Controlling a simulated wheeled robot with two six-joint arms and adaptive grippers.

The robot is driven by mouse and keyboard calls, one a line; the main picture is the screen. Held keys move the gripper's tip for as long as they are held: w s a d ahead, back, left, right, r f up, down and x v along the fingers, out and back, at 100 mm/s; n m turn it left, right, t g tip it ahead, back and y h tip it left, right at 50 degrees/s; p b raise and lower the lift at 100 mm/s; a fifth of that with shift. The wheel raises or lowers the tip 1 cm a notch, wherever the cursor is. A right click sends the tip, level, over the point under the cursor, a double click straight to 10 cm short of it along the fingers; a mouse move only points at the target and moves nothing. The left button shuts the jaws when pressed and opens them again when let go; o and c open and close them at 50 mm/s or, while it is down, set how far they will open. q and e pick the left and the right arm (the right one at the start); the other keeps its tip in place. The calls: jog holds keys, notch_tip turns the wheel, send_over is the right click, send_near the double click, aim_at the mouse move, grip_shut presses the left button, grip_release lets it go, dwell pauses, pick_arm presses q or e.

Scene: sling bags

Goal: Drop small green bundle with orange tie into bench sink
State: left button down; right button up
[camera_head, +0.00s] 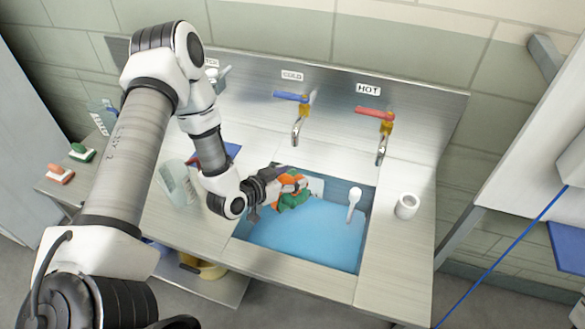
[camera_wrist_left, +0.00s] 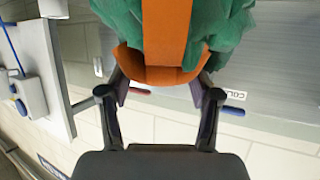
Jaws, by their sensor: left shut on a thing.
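The small green bundle with an orange tie (camera_head: 293,198) is in my left gripper (camera_head: 284,187), above the back left part of the bench sink in the head view. The sink (camera_head: 300,237) has a blue basin or blue water inside. In the left wrist view the green cloth (camera_wrist_left: 232,25) and its orange tie (camera_wrist_left: 167,35) sit between the two fingers (camera_wrist_left: 158,92), which are shut on the bundle. My right gripper is not in view.
A cold tap with a blue handle (camera_head: 291,97) and a hot tap with a red handle (camera_head: 374,114) stand behind the sink. A white cup (camera_head: 407,206) stands on the right counter. A white ladle-like thing (camera_head: 354,195) is at the sink's right side. A clear container (camera_head: 177,183) stands left.

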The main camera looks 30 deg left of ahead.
pick_arm(q)
jog(key=shift+s+a, duration=0.25)
jog(key=shift+a, duration=0.05)
jog(key=f+b, duration=0.1)
jog(key=f, duration=0.1)
jog(key=f+b, duration=0.1)
jog(key=b, duration=0.1)
jog(key=f+b, duration=0.2)
jog(key=shift+w+d+f, duration=0.15)
jog(key=shift+w+f, duration=0.15)
jog(key=shift+f, duration=0.05)
jog(key=shift+s+f, duration=0.1)
jog(key=shift+f, duration=0.05)
jog(key=shift+c, duration=0.8)
grip_release()
jog(key=shift+s, duration=0.1)
